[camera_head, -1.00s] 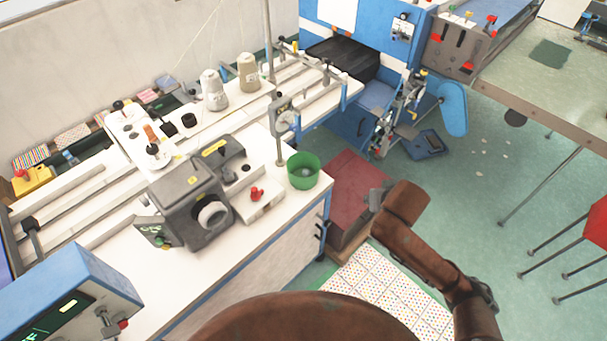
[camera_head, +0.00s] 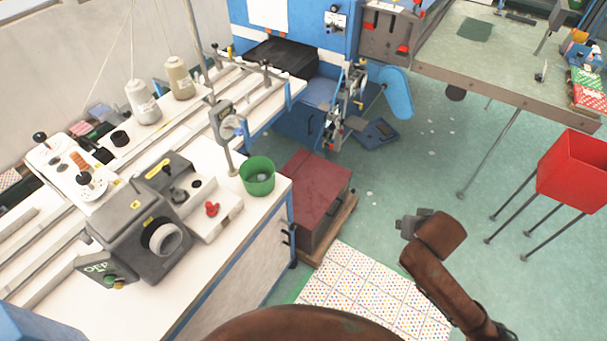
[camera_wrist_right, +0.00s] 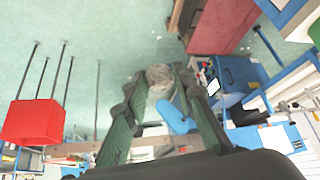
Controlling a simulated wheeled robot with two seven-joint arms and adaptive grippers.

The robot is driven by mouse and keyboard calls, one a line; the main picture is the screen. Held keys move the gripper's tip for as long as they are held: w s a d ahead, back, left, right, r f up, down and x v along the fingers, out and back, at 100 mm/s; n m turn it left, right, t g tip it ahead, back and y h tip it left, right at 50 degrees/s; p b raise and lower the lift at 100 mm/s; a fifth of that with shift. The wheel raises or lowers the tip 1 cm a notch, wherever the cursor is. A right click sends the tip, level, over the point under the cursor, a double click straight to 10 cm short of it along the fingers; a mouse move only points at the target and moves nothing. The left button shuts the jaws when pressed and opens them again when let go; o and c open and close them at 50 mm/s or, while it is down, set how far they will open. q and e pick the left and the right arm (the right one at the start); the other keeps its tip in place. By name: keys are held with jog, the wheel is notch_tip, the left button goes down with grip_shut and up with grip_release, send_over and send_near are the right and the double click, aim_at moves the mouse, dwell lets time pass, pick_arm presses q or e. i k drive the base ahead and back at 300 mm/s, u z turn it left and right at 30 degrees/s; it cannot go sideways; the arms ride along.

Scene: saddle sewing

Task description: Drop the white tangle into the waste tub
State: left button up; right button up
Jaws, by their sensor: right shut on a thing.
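The pale, whitish-grey tangle (camera_wrist_right: 158,77) sits between the fingertips of my right gripper (camera_wrist_right: 160,80) in the right wrist view. That gripper is shut on it and holds it above the green floor. In the head view my right arm reaches in at lower right; the tangle cannot be made out there. A round green tub (camera_head: 257,177) stands on the white bench, with something pale inside. A red open-topped bin (camera_head: 574,170) on thin legs stands at right, also in the right wrist view (camera_wrist_right: 33,122). Which one is the waste tub cannot be told. My left gripper is out of view.
A grey machine (camera_head: 145,232) and thread cones (camera_head: 143,103) occupy the bench. A dark red box (camera_head: 312,195) stands on the floor beside it. A long green-topped table (camera_head: 500,65) lies at back right. Open floor lies between the red box and the red bin.

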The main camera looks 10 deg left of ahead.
aim_at(264, 188)
jog(key=z, duration=0.5)
jog(key=i, duration=1.4)
jog(key=u, duration=1.8)
